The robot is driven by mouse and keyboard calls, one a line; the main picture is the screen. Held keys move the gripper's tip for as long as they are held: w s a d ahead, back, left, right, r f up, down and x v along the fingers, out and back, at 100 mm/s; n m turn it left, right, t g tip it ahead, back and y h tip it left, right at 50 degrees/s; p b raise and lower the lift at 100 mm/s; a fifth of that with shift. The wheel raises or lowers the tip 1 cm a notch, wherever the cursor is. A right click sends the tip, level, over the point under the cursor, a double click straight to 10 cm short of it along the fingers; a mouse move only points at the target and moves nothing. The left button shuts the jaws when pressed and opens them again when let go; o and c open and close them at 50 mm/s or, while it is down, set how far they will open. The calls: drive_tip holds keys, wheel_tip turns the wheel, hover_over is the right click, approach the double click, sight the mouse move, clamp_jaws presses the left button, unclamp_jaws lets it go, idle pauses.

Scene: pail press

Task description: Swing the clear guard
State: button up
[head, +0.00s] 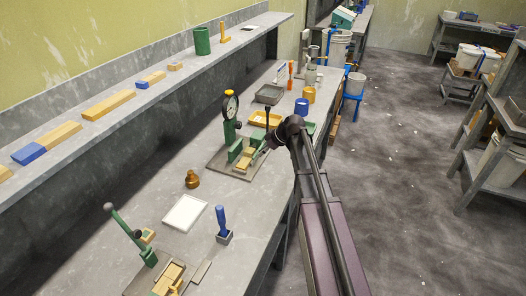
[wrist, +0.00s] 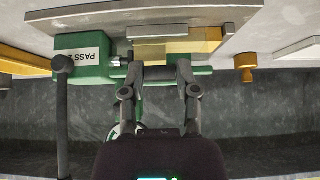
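I cannot make out a clear guard in either view. A green gauge fixture (head: 237,152) with a round dial (head: 230,105) on its post stands on a grey plate mid-bench. My gripper (head: 266,146) is at its right side. In the wrist view the picture is upside down. It shows my gripper (wrist: 165,70) open, its two fingertips apart at the fixture's green body and the brass-coloured block (wrist: 160,50). A green box labelled "PASS" (wrist: 85,60) is left of the fingers. Whether the fingertips touch anything is unclear.
A dark upright lever (wrist: 62,120) stands left of my fingers. A brown knob (head: 192,180), white tray (head: 184,213), blue-handled stamp (head: 222,225) and green lever press (head: 130,235) occupy the near bench. Yellow tray (head: 265,119) and blue cup (head: 301,107) lie beyond.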

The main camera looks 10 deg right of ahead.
sight(254, 149)
drive_tip(key=shift+w+r, duration=0.1)
drive_tip(key=shift+w+a+r+p, duration=0.1)
drive_tip(key=shift+r+p, duration=0.8)
drive_tip(key=shift+p, duration=0.05)
drive_tip(key=shift+w+a+r+p, duration=0.1)
drive_tip(key=shift+r+p, duration=0.75)
drive_tip(key=shift+p, duration=0.05)
drive_tip(key=shift+w+a+r+p, duration=0.15)
drive_tip(key=shift+a+r+p, duration=0.05)
drive_tip(key=shift+r+p, duration=0.3)
drive_tip(key=shift+w+a+r+p, duration=0.15)
drive_tip(key=shift+a+r+p, duration=0.05)
drive_tip(key=shift+r+p, duration=0.3)
drive_tip(key=shift+w+a+r+p, duration=0.15)
drive_tip(key=shift+a+r+p, duration=0.05)
drive_tip(key=shift+r+p, duration=0.3)
drive_tip(key=shift+w+r, duration=0.1)
drive_tip(key=shift+a+r, duration=0.1)
